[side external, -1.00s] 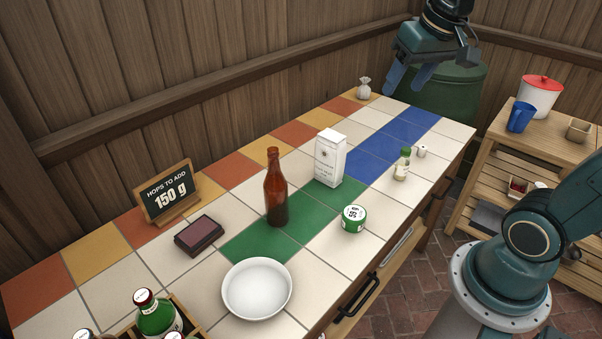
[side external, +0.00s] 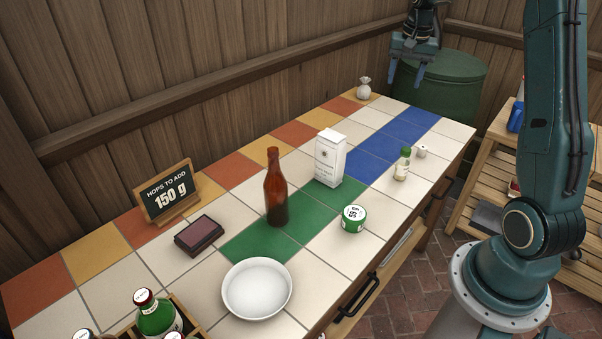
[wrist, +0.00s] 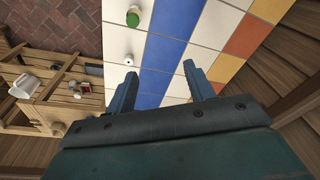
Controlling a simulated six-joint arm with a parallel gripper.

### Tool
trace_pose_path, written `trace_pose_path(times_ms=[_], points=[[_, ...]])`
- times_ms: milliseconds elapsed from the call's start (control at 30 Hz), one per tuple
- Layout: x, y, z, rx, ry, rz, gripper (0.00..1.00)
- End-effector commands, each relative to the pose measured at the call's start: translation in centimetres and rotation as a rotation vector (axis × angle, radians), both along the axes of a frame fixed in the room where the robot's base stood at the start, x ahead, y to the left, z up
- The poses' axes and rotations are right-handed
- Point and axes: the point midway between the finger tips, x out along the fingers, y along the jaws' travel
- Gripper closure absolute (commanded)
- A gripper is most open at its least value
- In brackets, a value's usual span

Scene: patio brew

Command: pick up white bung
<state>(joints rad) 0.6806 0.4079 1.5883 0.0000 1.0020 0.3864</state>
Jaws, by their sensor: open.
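The white bung (side external: 421,151) is a small white piece standing on the tiles near the table's far right edge, just right of a small green-capped bottle (side external: 402,164). In the wrist view the bung (wrist: 128,60) shows just beyond the tip of the left finger. My gripper (side external: 405,76) is open and empty, high above the far end of the table and apart from the bung. Its two fingers (wrist: 160,68) point down over the blue tiles in the wrist view.
A white carton (side external: 330,158), a brown bottle (side external: 276,190), a green-and-white tin (side external: 353,218) and a white bowl (side external: 257,289) stand nearer on the table. A small pale sack (side external: 364,88) sits at the far corner. Tiles around the bung's right side are clear.

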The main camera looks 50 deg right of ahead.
Motion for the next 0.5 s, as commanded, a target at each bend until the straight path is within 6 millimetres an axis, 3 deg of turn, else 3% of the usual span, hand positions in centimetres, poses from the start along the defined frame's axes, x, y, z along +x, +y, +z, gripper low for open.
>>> trace_pose_path(times_ms=[200,500], points=[[-0.6,-6.3,-4.6,0.04,0.036,-0.151,0.47],[-3.2,-13.7,-11.2,0.089,0.073,-0.345,0.47]])
